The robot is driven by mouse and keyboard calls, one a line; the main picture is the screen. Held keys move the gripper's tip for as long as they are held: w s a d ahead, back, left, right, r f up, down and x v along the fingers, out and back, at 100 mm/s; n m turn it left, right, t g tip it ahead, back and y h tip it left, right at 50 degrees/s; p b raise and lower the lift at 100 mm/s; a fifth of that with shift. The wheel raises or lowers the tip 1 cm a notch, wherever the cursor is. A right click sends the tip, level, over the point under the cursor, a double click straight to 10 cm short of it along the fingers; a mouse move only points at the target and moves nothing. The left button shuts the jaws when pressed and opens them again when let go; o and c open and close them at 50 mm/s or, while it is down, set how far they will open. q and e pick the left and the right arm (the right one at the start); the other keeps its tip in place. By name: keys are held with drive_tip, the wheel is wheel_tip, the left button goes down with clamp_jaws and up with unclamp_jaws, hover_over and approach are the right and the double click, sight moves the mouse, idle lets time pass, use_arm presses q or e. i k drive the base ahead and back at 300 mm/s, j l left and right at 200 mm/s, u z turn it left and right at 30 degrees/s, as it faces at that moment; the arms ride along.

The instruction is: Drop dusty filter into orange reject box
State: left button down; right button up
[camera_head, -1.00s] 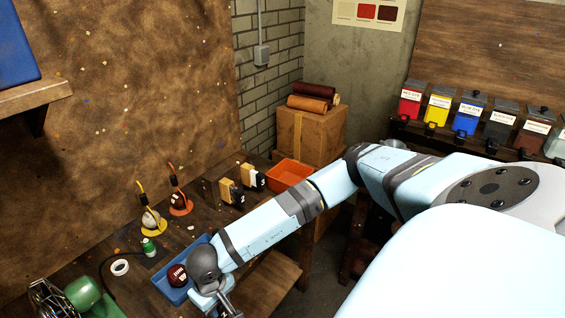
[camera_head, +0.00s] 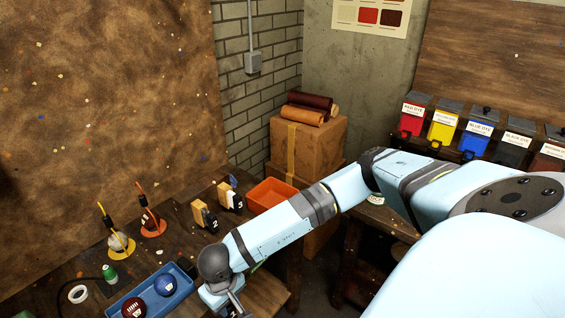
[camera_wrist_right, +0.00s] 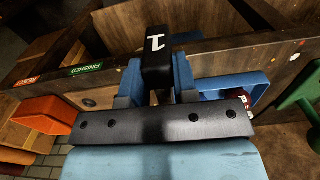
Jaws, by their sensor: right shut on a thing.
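My right gripper (camera_head: 226,300) is low in the head view, in front of the table edge. In the right wrist view its fingers (camera_wrist_right: 156,82) are shut on a black block-shaped filter (camera_wrist_right: 156,62) marked with a white 1. Only a dark sliver of the filter shows at the bottom of the head view. I cannot make out dust on it. The orange box (camera_head: 262,194) stands at the table's far right corner, well beyond the gripper. It also shows at the left of the right wrist view (camera_wrist_right: 45,112). My left gripper is not in view.
Filters marked 2 (camera_head: 204,217) and 3 (camera_head: 231,199) stand on the table between gripper and box. A blue tray (camera_head: 192,287) with a dark red ball and a blue ball lies left of the gripper. Red and green labels mark the table edge in the wrist view.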

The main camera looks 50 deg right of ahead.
sight(273, 206)
drive_tip(key=l, duration=0.9)
drive_tip(key=k+l, duration=0.1)
drive_tip(key=l, duration=0.85)
